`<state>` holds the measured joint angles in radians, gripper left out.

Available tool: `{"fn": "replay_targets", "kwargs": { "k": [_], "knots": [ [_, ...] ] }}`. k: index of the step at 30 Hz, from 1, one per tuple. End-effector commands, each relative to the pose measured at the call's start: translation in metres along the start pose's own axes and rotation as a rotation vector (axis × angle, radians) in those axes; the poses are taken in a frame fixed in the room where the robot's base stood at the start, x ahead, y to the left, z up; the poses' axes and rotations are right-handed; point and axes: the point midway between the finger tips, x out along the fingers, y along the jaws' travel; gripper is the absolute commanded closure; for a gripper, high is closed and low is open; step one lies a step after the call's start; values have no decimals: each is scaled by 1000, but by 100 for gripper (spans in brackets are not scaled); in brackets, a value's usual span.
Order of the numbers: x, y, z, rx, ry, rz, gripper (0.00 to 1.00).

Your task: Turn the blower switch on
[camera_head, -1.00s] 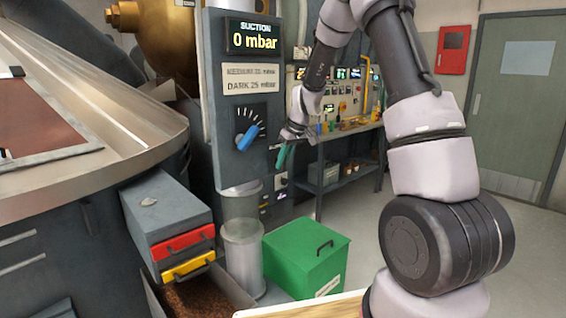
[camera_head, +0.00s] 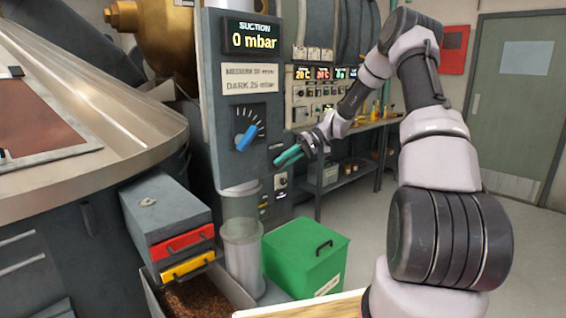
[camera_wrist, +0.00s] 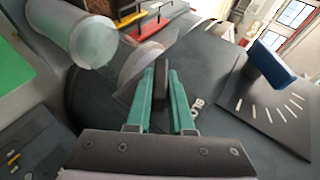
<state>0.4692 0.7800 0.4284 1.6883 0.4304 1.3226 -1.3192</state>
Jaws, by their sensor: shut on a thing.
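My gripper (camera_head: 282,159) has teal fingers and is at the lower right of the grey control column in the head view. In the wrist view my gripper (camera_wrist: 163,76) is shut on a small dark lever (camera_wrist: 160,88), apparently the blower switch. The lever stands between the two fingers, in front of the dark panel. White lettering (camera_wrist: 197,106) shows just right of the fingers, partly covered. In the head view the fingers hide the lever. The suction display (camera_head: 253,38) reads 0 mbar.
A blue dial knob (camera_head: 248,137) with white tick marks is left of my gripper; it also shows in the wrist view (camera_wrist: 272,64). Below stand a clear cylinder (camera_head: 242,245) and a green box (camera_head: 305,257). A bench with instruments (camera_head: 345,150) is behind.

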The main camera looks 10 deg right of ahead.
Motion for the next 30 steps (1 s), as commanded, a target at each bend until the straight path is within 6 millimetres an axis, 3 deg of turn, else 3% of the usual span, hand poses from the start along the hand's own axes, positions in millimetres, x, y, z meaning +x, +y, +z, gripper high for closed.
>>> {"fn": "replay_targets", "kwargs": {
  "k": [15,30],
  "knots": [
    [-2,2,-4,166,12,-408,100],
    [-2,2,-4,229,11,-562,100]
  ]
}}
